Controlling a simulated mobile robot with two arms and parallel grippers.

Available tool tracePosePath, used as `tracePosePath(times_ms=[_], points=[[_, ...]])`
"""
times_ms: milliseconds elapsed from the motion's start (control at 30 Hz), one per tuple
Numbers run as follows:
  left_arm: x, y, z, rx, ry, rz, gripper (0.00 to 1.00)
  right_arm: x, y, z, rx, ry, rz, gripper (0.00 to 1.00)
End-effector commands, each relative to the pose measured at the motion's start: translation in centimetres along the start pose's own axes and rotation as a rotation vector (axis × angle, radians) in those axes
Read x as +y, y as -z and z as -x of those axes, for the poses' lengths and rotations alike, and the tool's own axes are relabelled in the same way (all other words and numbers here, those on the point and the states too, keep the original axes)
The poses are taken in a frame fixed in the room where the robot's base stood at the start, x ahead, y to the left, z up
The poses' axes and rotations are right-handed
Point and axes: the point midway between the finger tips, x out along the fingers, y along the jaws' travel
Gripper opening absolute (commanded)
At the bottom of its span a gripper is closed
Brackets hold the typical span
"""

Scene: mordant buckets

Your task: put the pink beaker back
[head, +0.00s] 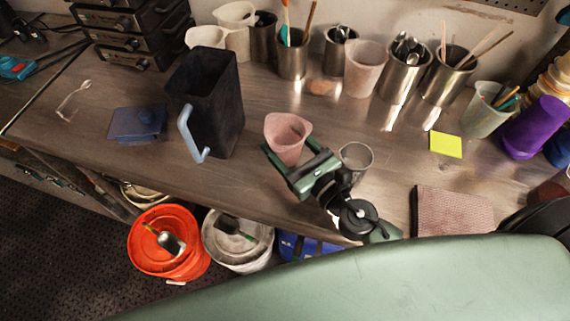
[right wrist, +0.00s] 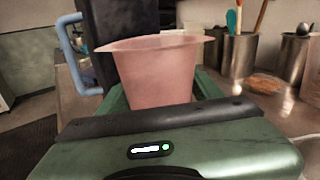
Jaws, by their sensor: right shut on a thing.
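The pink beaker (head: 287,137) is upright at the middle of the wooden bench (head: 240,186) in the head view. My right gripper (head: 287,160) is shut on the beaker, with its green fingers on either side of the lower body. In the right wrist view the pink beaker (right wrist: 155,72) stands between the fingers, its wide rim above them. I cannot tell whether its base touches the bench. My left gripper is not in view.
A dark pitcher (head: 214,105) with a blue handle stands left of the beaker. A metal cup (head: 355,158) is close to my right gripper. Metal tool cups (head: 292,58) and a pale pink beaker (head: 363,72) stand behind. A yellow note (head: 445,144) lies right; buckets (head: 168,243) stand below.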

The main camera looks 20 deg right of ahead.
Motion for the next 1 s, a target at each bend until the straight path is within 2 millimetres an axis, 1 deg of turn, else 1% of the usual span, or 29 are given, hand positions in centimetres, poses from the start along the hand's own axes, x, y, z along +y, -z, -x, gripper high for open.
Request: tracePosePath(times_ms=[33,133,233,400,500,833,967,1000], points=[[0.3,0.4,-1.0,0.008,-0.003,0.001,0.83,0.1,1.1,0.0,0.000,0.001,0.000,0.20],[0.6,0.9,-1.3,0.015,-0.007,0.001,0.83,0.1,1.5,0.0,0.000,0.000,-0.001,0.20],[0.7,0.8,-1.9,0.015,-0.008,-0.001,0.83,0.2,2.2,0.0,0.000,0.000,0.001,0.20],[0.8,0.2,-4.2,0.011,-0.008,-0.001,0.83,0.4,4.8,0.0,0.001,0.000,0.001,0.20],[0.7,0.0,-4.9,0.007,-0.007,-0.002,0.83,0.5,5.7,0.0,0.001,-0.001,0.001,0.20],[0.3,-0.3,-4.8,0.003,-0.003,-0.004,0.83,0.5,5.6,0.0,0.000,0.000,0.000,0.20],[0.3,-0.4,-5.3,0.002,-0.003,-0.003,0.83,0.5,6.1,0.0,0.000,0.000,0.000,0.20],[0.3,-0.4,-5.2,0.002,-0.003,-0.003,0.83,0.5,6.0,0.0,0.000,0.000,0.000,0.71]])
